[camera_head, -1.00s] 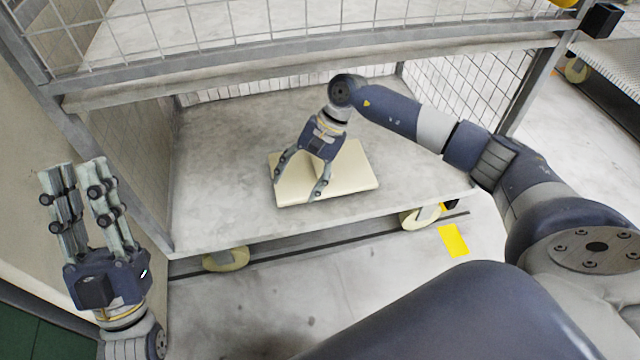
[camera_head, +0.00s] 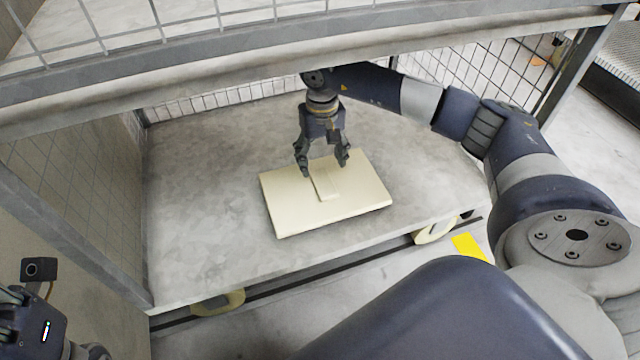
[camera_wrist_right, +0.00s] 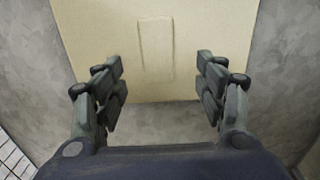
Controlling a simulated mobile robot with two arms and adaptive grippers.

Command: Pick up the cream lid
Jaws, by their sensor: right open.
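The cream lid (camera_head: 350,199) is a flat square panel with a narrow raised bar across its middle. It lies flat on the grey trolley deck. My right gripper (camera_head: 322,172) is open over the lid's far part, its fingers on either side of the raised bar's far end. In the right wrist view the lid (camera_wrist_right: 195,50) fills the upper middle, and the open fingers (camera_wrist_right: 160,85) sit apart with the bar between and beyond them. I cannot tell whether the fingertips touch the lid. My left gripper is only partly in view at the bottom left, its fingers not seen.
The trolley deck (camera_head: 215,190) is bare around the lid. A metal beam (camera_head: 250,75) crosses above it, with mesh panels at the left and back. Trolley wheels (camera_head: 218,302) and a yellow floor mark (camera_head: 468,247) show at the front edge.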

